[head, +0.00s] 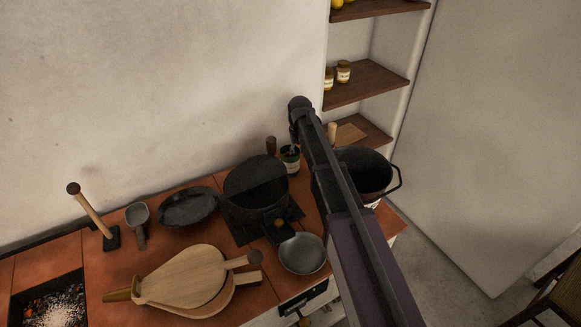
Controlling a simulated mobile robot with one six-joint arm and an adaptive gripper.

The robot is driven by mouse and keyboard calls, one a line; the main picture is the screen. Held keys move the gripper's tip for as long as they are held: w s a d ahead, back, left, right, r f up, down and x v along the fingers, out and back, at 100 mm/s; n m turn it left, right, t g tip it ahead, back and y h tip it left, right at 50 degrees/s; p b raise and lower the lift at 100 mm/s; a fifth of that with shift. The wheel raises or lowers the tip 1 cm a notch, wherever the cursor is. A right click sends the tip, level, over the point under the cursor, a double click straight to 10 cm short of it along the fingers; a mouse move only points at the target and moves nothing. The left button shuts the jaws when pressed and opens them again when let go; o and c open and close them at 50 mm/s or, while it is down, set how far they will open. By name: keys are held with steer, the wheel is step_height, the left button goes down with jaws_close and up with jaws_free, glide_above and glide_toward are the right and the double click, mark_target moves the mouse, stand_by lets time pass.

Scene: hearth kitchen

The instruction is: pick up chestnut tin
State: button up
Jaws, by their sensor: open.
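A small dark tin (290,161) with a pale label stands at the back of the orange tiled counter, near the wall. It looks like the chestnut tin, but the label is too small to read. My arm comes in from the lower right, and its dark end, my gripper (295,145), is at the tin's upper right in the head view. My gripper is open, with nothing seen between its fingers. The fingers are small and partly hidden by my arm, so I cannot tell whether they touch the tin.
A black pot (254,190) stands left of the tin, a dark wooden handle (271,146) behind it. A large black pot (368,172) is right, partly behind my arm. Shelves (366,84) hold jars.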

steer(key=shift+f+b, duration=1)
steer(key=shift+f, duration=0.3)
jaws_close()
